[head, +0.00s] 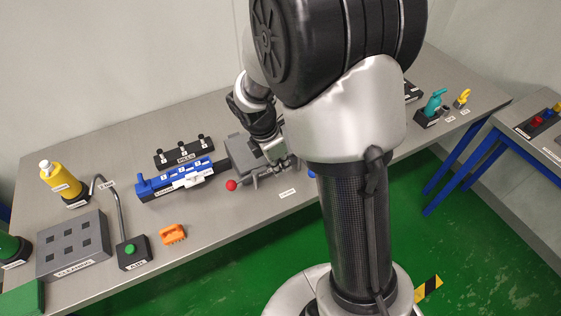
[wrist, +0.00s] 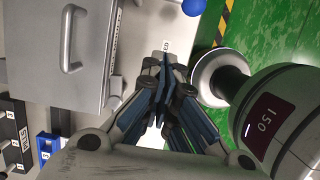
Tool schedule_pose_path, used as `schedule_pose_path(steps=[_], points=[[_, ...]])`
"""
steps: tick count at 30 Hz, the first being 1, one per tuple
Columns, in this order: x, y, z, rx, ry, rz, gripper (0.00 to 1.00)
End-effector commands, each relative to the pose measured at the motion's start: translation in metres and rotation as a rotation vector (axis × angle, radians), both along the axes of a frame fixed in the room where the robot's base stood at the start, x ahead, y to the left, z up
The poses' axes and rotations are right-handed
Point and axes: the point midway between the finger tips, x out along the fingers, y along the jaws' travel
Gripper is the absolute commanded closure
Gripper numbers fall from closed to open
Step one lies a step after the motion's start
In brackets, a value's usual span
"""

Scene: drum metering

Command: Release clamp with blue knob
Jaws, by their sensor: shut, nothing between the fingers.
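The blue knob (head: 311,174) shows in the head view as a small sliver beside my arm, near the front edge of the table. In the wrist view the blue knob (wrist: 194,7) is a round ball cut off by the top edge. The rest of its clamp is hidden or out of frame. My gripper (wrist: 165,62) is shut and empty, with its fingertips apart from the knob. In the head view my gripper (head: 288,163) is over the table beside a grey box, left of the blue knob, and partly hidden by my arm.
A grey box with a handle (wrist: 72,40) is close left of my gripper in the wrist view. A red knob (head: 231,185) stands left of it in the head view. A blue fixture (head: 165,182) and orange piece (head: 173,234) are further left. Green floor (head: 440,225) lies in front.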

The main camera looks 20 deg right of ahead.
Motion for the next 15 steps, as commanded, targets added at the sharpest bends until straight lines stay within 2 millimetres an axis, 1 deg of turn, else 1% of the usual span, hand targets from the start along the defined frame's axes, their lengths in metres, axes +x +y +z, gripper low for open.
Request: schedule_pose_path(steps=[1,7,8,9,12,15], points=[[-0.001,-0.003,-0.017,0.000,0.006,-0.002,1.00],[-0.001,-0.014,-0.057,0.001,0.005,-0.002,1.00],[0.000,-0.017,-0.059,0.001,0.002,-0.004,1.00],[0.001,-0.025,-0.053,0.000,-0.003,-0.007,1.00],[0.001,-0.039,-0.049,0.000,-0.002,-0.005,1.00],[0.002,-0.047,-0.046,0.000,-0.001,-0.002,1.00]])
